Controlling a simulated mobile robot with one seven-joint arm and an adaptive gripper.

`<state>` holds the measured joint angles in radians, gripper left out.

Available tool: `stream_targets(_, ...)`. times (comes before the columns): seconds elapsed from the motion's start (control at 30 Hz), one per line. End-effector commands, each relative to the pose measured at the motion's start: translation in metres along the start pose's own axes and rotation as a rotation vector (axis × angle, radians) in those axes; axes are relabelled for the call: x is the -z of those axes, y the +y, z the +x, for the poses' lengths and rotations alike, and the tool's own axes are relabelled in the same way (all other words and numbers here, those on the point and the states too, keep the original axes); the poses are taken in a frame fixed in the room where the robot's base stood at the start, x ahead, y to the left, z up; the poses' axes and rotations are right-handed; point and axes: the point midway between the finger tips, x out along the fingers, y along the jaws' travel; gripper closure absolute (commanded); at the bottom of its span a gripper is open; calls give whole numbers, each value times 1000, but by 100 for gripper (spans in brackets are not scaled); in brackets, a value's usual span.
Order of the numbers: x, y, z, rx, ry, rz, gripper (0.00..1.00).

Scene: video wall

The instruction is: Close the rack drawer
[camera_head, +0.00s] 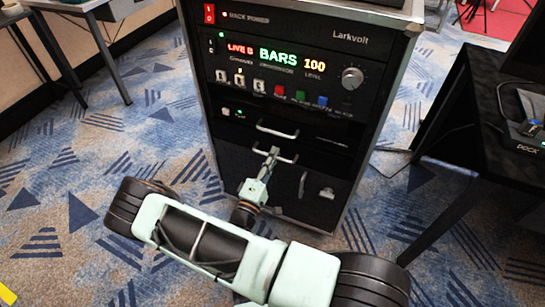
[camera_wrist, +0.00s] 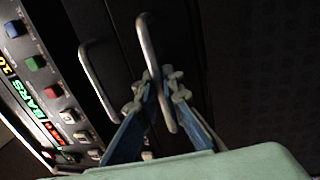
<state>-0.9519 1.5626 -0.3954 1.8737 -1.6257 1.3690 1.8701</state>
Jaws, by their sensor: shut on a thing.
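The black Larkvolt rack (camera_head: 300,105) stands upright ahead in the head view. Two silver bar handles sit on its dark lower front: an upper handle (camera_head: 277,130) and a lower handle (camera_head: 288,159). My gripper (camera_head: 269,160) is at the lower handle. In the wrist view, the fingers of my gripper (camera_wrist: 156,86) close around that lower handle (camera_wrist: 147,45), one on each side. The upper handle (camera_wrist: 97,80) lies apart, to the left. The drawer front (camera_head: 235,158) is dark, and I cannot tell how far it stands out.
A display reading BARS (camera_head: 278,57), coloured buttons and a knob (camera_head: 352,78) are on the rack above the handles. A black table (camera_head: 515,150) with a dock device stands at right, another table (camera_head: 75,5) at upper left. Patterned carpet (camera_head: 60,200) is clear at left.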

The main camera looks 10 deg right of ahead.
Motion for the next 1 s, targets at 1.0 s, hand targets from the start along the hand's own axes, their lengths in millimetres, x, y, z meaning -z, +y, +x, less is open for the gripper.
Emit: stream_targets(1.0,2,-4,-12,1,5,0,85)
